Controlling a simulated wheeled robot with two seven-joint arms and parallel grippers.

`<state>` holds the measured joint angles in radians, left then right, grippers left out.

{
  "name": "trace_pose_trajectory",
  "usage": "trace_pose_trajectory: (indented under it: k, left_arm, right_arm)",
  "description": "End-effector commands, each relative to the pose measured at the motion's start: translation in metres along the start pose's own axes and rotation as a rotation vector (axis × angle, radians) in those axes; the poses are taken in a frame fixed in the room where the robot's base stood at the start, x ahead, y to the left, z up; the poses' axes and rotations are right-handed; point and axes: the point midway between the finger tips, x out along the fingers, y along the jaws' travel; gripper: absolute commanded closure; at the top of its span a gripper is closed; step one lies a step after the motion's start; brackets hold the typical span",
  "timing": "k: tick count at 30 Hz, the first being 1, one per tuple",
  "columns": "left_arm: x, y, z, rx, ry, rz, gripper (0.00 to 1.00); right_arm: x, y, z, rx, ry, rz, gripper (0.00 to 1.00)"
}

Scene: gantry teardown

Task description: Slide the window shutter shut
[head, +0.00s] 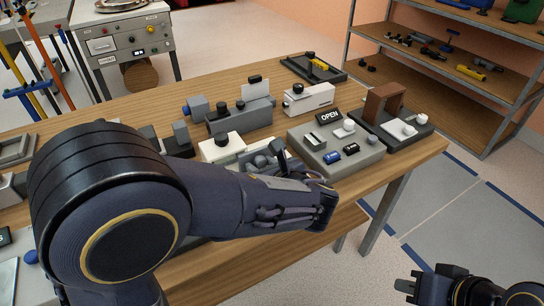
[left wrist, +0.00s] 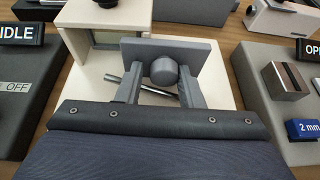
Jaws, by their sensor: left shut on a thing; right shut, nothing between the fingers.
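The window shutter is a grey plate (left wrist: 195,52) with a round grey knob (left wrist: 164,71), seen in the left wrist view on a cream base (left wrist: 215,88). The plate stands to the right of the cream window frame (left wrist: 78,22), and the window opening (left wrist: 106,38) shows uncovered beside it. My left gripper (left wrist: 160,76) is shut on the knob, one finger on each side. In the head view my left gripper (head: 270,157) is over the cream unit (head: 222,147), and my forearm hides much of the shutter. My right gripper (head: 408,287) is shut and empty at the lower right, off the table.
A grey box with an OPEN sign (head: 329,116) and small blue and black cylinders stands close to the right. A grey block unit (head: 240,115) and a white device (head: 308,99) stand behind. Shelves (head: 450,65) stand beyond the table.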

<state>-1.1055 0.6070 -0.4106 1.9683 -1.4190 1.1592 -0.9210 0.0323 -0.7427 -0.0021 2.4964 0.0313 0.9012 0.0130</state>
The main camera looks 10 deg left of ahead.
Motion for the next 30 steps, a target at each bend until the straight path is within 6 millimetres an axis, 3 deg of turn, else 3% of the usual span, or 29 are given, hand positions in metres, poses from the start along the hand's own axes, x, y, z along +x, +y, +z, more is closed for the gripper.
trace_pose_trajectory:
  k: [1,30]
  left_arm:
    - [0.01,0.012,0.005,-0.002,-0.01,0.03,0.84]
    - [0.008,0.068,0.006,-0.003,-0.013,0.032,0.85]
  right_arm:
    - [0.0,0.0,0.0,0.0,0.0,0.0,1.0]
    - [-0.003,-0.001,-0.001,0.0,0.0,0.0,1.0]
